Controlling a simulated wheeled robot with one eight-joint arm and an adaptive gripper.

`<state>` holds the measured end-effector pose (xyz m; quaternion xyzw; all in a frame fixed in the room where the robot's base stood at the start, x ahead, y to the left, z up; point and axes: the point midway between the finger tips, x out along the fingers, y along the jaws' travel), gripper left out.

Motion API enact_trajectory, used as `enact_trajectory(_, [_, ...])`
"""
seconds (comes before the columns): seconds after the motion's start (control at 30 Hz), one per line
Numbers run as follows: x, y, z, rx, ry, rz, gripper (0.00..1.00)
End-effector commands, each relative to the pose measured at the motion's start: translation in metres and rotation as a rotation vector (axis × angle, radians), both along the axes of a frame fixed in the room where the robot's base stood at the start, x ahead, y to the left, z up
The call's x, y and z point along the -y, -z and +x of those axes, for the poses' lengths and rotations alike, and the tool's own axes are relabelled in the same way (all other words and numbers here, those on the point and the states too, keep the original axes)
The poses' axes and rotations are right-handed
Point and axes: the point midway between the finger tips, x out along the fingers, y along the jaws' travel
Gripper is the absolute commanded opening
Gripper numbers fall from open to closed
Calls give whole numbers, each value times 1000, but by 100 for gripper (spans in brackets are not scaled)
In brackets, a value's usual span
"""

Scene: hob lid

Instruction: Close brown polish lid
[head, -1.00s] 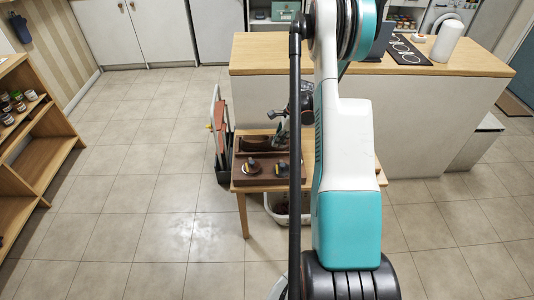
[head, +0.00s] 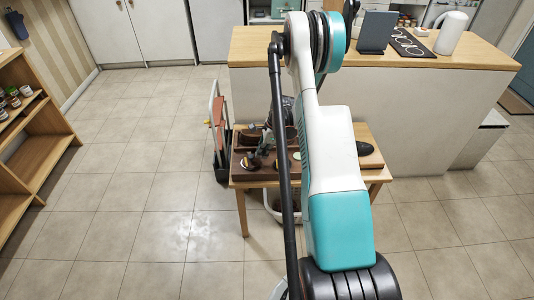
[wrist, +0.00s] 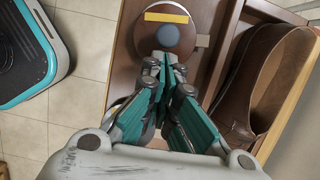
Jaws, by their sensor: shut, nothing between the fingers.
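A round tin (wrist: 148,42) with a dark brown face, a pale metal rim, a blue-grey disc at its middle and a yellow bar sits in the brown tray (wrist: 206,10) in the wrist view. Whether its lid is open or closed I cannot tell. My gripper (wrist: 170,62) is shut and empty, its teal fingertips over the near side of the tin; I cannot tell if they touch it. In the head view, my gripper (head: 264,150) is low over the tray, by a dark tin (head: 251,163) with a yellow mark. My arm hides part of the tray.
A brown shoe (wrist: 262,75) lies in the compartment to the right in the wrist view. A dark oval object (head: 364,148) lies on the right of the small wooden table (head: 372,131).

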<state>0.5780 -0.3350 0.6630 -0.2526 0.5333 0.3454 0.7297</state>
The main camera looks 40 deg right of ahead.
Motion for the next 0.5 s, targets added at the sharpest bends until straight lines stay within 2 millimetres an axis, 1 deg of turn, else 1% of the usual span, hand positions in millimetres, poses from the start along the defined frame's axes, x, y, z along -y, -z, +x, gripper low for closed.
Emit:
enact_trajectory(0.3, [-1, 0, 1, 0, 0, 0, 0])
enact_trajectory(0.5, [-21, 1, 6, -1, -3, 1, 0])
